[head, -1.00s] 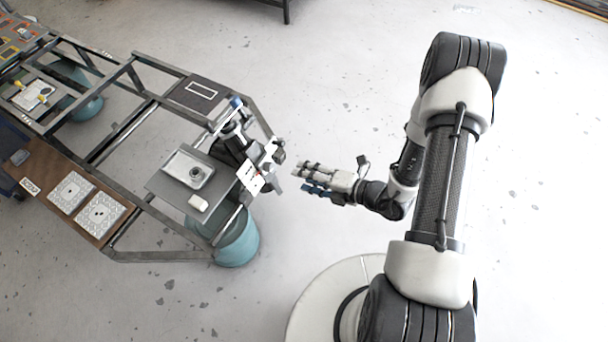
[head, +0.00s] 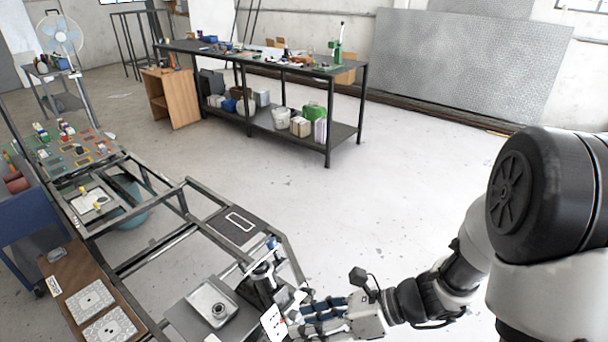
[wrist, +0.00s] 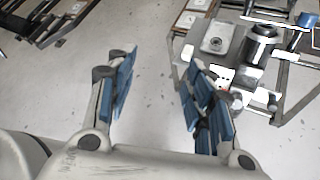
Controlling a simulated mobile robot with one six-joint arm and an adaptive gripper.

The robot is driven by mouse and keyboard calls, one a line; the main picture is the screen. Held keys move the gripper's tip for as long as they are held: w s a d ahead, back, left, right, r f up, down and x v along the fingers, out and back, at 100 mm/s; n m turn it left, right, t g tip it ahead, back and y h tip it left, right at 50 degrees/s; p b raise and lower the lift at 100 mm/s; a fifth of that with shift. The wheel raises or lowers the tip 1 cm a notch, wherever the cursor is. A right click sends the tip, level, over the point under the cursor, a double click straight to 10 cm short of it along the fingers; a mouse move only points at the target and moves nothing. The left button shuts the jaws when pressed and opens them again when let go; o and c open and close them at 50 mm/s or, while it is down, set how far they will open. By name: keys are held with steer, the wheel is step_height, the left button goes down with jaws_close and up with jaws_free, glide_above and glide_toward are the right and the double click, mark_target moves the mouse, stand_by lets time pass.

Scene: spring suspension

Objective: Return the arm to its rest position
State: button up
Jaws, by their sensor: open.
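My gripper (head: 312,318) is at the bottom of the head view, beside the corner of the metal frame. In the wrist view its blue-padded fingers (wrist: 160,88) are spread, with only floor between them. A dark cylindrical spring suspension assembly (head: 262,282) stands at the frame's end, just left of my gripper; it also shows in the wrist view (wrist: 258,45), beyond the right finger. A white card with dark marks (head: 273,322) hangs by it. In the head view my fingertips overlap the card's edge; I cannot tell whether they touch.
The metal frame (head: 150,262) carries a grey plate with a metal tray (head: 212,303) and a brown board with two patterned white plates (head: 92,300). A long black workbench (head: 345,72) stands at the back. Floor between frame, bench and my arm is clear.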

steer(key=s+d+r+n+t+h, duration=0.1)
steer(key=s+d+r+n+h, duration=0.5)
steer(key=n, duration=0.6)
steer(key=s+d+r+n+t+h, duration=0.2)
steer(key=s+d+r+n+h, duration=0.3)
steer(key=r+n, duration=0.3)
steer(key=shift+s+d+n+t+h, duration=0.35)
steer(key=shift+d+n+h, duration=0.35)
steer(key=shift+n, duration=1.5)
steer(key=shift+d, duration=0.1)
